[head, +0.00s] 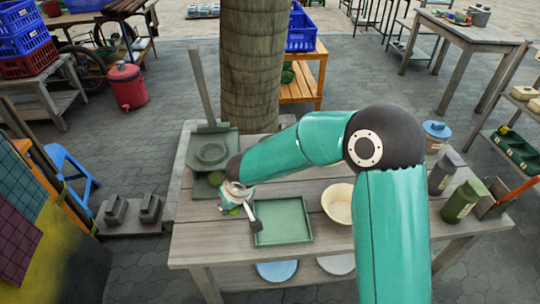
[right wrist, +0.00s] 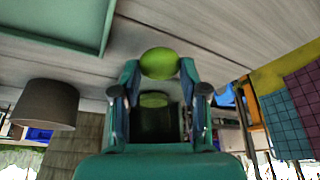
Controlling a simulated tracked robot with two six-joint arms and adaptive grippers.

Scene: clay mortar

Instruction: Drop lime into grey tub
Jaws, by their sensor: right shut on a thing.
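My right gripper (head: 239,207) is shut on a green lime (head: 232,211) above the table, left of the shallow green tray. In the right wrist view, the lime (right wrist: 160,62) sits between the two fingertips (right wrist: 159,70). That view is upside down and shows a dark grey tub (right wrist: 45,103) beyond the tray, at the left. I cannot make the tub out in the head view, where my right arm covers part of the table. My left gripper is not in view.
The shallow green tray (head: 281,239) and a cream bowl (head: 338,204) stand on the wooden table (head: 330,258). A green canister (head: 459,203) and grey canister (head: 440,175) stand at the right.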

